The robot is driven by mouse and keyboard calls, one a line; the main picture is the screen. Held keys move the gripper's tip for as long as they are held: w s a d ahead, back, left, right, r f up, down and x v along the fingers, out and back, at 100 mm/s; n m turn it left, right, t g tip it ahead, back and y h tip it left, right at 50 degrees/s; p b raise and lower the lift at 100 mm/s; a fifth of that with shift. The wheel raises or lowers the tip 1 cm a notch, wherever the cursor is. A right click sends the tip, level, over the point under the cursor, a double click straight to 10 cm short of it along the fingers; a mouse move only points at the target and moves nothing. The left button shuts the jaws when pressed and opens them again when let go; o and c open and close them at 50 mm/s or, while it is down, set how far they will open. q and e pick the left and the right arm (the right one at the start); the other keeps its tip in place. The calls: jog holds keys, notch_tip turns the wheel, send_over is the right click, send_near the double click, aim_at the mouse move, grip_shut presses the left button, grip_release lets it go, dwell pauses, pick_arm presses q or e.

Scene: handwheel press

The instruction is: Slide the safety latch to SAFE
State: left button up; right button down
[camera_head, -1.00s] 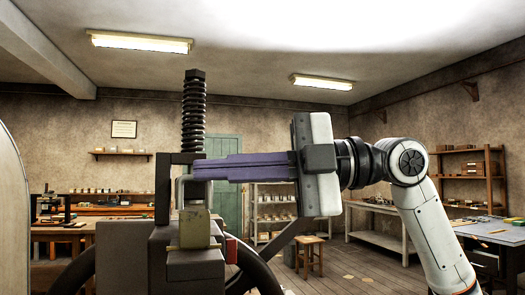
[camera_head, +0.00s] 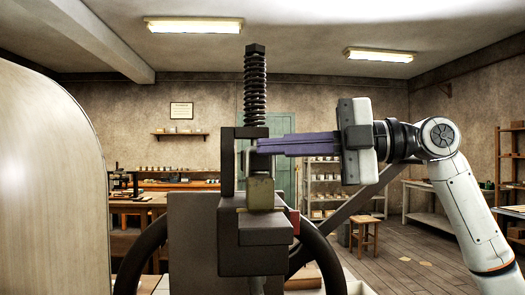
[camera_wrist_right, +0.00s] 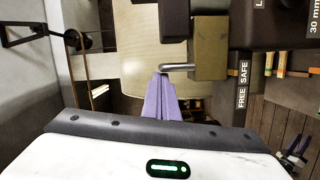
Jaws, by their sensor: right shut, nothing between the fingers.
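The safety latch is a dull brass block (camera_head: 261,192) on the front of the dark press (camera_head: 257,232). It also shows in the right wrist view (camera_wrist_right: 209,50), with a bent metal rod (camera_wrist_right: 178,67) sticking out of its side. The words FREE and SAFE stand on a dark strip (camera_wrist_right: 243,85) beside it; the block's near end lies level with SAFE, clear of FREE. My right gripper (camera_head: 259,147), with purple fingers, is shut and empty. Its tips (camera_wrist_right: 163,78) are close to the rod's end; I cannot tell whether they touch.
A black threaded spindle (camera_head: 255,85) rises above the press. A dark handwheel (camera_head: 327,250) curves behind it. A large pale rounded panel (camera_head: 50,190) fills the left side. A stool (camera_head: 365,236) and shelves (camera_head: 325,185) stand farther back.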

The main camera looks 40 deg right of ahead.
jog(key=shift+d, duration=0.2)
jog(key=s+d+r+b, duration=0.1)
jog(key=s+d, duration=0.3)
jog(key=s, duration=0.7)
jog(key=shift+r+b, duration=0.2)
jog(key=shift+b, duration=0.45)
